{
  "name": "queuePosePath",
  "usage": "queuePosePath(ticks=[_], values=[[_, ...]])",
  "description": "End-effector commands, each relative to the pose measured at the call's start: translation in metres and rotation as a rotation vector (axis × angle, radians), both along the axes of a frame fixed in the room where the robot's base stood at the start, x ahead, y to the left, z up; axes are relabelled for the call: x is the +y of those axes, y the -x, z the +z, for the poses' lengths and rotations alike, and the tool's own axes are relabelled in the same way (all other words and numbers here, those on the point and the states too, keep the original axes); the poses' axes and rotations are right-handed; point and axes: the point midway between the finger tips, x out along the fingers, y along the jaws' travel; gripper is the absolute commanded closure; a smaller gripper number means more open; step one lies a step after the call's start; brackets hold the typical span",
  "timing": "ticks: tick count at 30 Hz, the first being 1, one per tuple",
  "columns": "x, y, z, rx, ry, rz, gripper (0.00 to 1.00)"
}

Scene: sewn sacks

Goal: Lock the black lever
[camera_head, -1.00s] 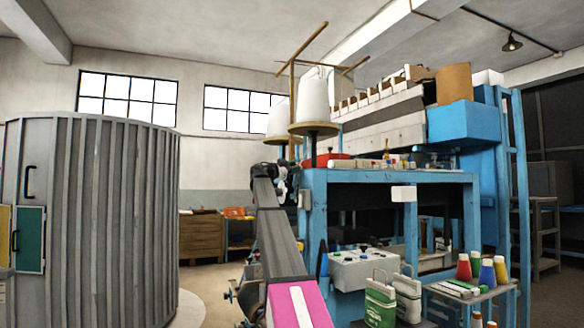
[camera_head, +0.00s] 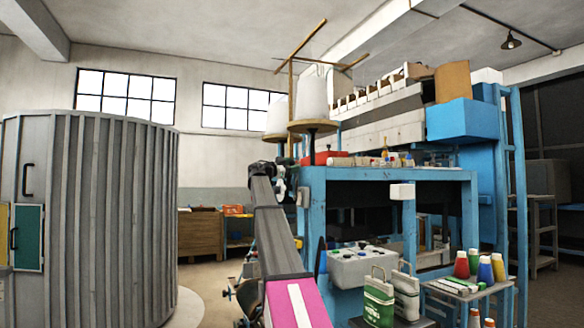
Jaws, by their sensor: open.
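My gripper (camera_head: 281,186) is at the far end of my outstretched arm, small and partly hidden behind my own wrist. It is open, and I see nothing held in it. It is beside the left front post of the blue machine frame (camera_head: 312,215). A thin dark upright piece (camera_head: 321,256) stands low by that post, left of the grey control box (camera_head: 362,266). It may be the black lever, but it is too small to tell. It is lower and to the right of my gripper, apart from it.
A grey ribbed cylinder (camera_head: 110,215) stands at left, with clear floor (camera_head: 205,280) beside it. White thread cones (camera_head: 312,98) sit above the machine.

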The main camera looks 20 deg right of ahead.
Motion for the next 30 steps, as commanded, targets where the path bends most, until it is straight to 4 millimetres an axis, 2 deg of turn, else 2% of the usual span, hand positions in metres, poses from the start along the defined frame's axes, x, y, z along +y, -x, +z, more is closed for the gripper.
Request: queuePosePath(ticks=[15,21,30], values=[[0.083,0.014,-0.020,0.000,-0.001,0.001,0.47],[0.099,0.016,-0.023,0.000,0.000,0.000,0.47],[0.101,0.017,-0.023,0.000,-0.001,-0.001,0.47]])
